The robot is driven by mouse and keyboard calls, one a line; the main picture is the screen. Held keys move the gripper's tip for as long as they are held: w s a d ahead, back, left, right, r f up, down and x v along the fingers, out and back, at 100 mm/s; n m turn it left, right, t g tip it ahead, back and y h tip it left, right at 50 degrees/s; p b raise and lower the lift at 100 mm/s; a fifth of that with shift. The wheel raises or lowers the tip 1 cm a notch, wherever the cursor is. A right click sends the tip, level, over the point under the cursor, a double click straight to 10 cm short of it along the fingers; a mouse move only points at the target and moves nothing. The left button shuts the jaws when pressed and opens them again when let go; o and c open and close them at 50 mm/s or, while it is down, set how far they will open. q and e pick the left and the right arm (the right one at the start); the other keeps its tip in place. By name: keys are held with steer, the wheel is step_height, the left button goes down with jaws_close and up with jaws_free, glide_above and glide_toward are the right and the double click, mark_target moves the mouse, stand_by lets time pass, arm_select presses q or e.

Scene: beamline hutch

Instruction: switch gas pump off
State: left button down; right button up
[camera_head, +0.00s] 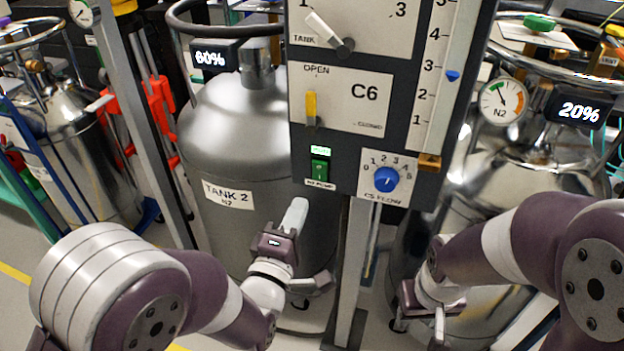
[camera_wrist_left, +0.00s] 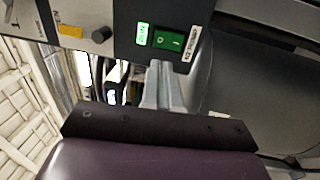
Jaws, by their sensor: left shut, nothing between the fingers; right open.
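The gas pump switch (camera_head: 319,168) is a green rocker low on the grey control panel, with a lit green indicator (camera_head: 320,150) above it and a small label below. The switch also shows in the left wrist view (camera_wrist_left: 168,41), marked O and I, with the lit indicator (camera_wrist_left: 142,33) beside it. My left gripper (camera_head: 296,212) is shut and empty, just below and left of the switch. In the left wrist view its fingertips (camera_wrist_left: 160,70) lie close under the switch; I cannot tell whether they touch the panel. My right gripper (camera_head: 424,312) is open and empty, low at the right.
A yellow C6 valve lever (camera_head: 311,108) and a tank selector (camera_head: 329,32) are above. Tank 2 (camera_head: 215,125) stands behind on the left, a shiny tank (camera_head: 540,170) on the right. A post supports the panel.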

mark_target(317, 167)
arm_select(q)
steer(key=x, duration=0.8)
steer(key=shift+w, duration=0.2)
